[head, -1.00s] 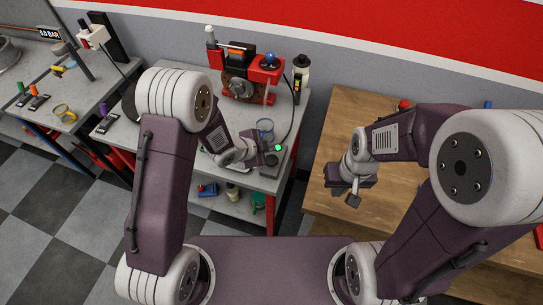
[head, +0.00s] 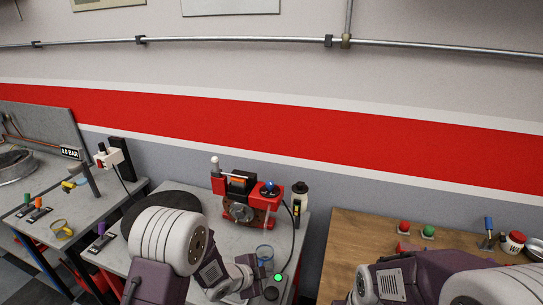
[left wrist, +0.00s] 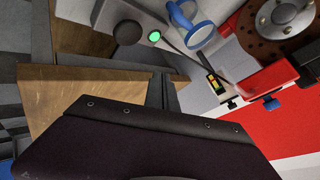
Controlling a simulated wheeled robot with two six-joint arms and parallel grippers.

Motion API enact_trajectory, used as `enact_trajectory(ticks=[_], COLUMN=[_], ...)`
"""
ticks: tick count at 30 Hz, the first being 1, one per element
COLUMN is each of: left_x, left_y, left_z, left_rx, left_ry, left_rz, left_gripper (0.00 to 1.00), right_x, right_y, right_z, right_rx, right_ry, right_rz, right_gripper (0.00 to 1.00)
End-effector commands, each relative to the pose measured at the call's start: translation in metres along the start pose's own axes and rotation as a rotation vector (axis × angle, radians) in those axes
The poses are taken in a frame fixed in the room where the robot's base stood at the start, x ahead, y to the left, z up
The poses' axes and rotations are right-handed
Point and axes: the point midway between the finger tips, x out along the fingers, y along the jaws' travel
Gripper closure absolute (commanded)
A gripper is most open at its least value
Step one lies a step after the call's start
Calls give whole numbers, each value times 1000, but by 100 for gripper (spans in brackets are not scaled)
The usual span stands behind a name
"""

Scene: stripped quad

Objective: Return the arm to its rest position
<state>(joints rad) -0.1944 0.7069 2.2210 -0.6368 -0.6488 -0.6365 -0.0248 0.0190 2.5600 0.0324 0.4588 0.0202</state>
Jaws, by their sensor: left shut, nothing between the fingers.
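My left arm comes in low from the left in the head view, and its gripper (head: 258,286) is at the bottom edge, over the front of the grey bench (head: 204,203). It is shut and holds nothing that I can see. It is beside a lit green button (head: 278,278), partly cut off by the frame. In the left wrist view a dark purple part of my arm fills the bottom and the fingertips cannot be made out. My right arm shows at the lower right of the head view; its gripper is below the picture.
The wooden table (head: 350,240) at right holds red and green buttons (head: 428,232) and a jar (head: 512,242).

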Motion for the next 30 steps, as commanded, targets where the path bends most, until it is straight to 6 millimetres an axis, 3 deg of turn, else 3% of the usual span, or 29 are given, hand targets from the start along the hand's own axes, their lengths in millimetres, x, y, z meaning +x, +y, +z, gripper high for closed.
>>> enact_trajectory(ticks=[2,4,6,7,9,12,15,18,21,30], left_x=[-23,-60,-102,-121,-160,-195,-212,-223,-230,-229], left_y=[-39,-76,-90,-88,-63,-2,54,89,103,102], left_z=[-9,-6,19,34,64,88,92,91,89,89], left_rx=[5,-39,-197,-297,-573,-940,-1195,-1355,-1435,-1440], left_ry=[11,-27,-144,-204,-346,-516,-655,-760,-816,-814], left_rz=[-89,-187,-241,-252,-250,-187,-99,-35,-15,-22], left_gripper=[100,100,100,100,100,100,100,100,100,100], right_x=[0,0,1,1,1,1,1,1,1,1], right_y=[0,0,0,0,0,0,0,0,0,0], right_z=[0,0,0,0,0,0,0,0,0,0], right_rx=[0,0,0,0,0,0,0,0,0,0], right_ry=[0,0,0,0,0,0,0,0,0,0], right_rz=[0,0,0,0,0,0,0,0,0,0], right_gripper=[100,100,100,100,100,100,100,100,100,100])
